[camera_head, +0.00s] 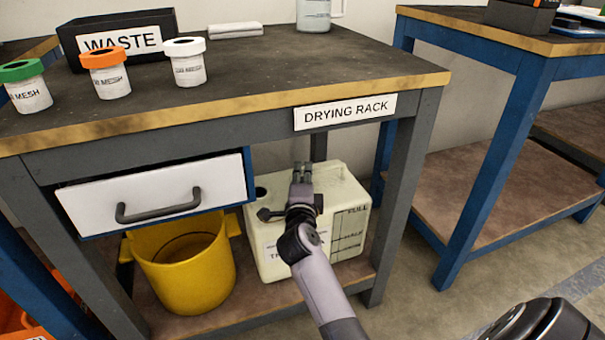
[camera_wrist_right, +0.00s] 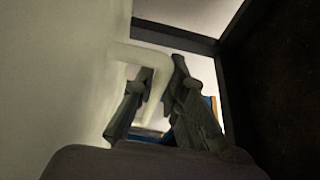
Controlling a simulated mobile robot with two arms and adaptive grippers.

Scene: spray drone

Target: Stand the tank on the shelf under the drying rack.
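The tank (camera_head: 345,208) is a cream, boxy container with a dark opening at its top left and printed markings on its sides. It is upright under the tabletop labelled DRYING RACK, at the lower shelf (camera_head: 262,316), right of a yellow bucket. I cannot tell whether its base fully rests there. My right gripper (camera_head: 302,172) is at the tank's top. In the right wrist view, its fingers (camera_wrist_right: 158,85) close around a pale handle (camera_wrist_right: 150,60) of the tank. The arm hides part of the tank's front. My left gripper is not in view.
The yellow bucket (camera_head: 190,275) stands close left of the tank, below a drawer (camera_head: 155,195) that sticks out. The DRYING RACK sign (camera_head: 345,112) is on the table edge above. A table leg (camera_head: 402,195) stands right of the tank. A blue-framed table (camera_head: 490,165) is farther right.

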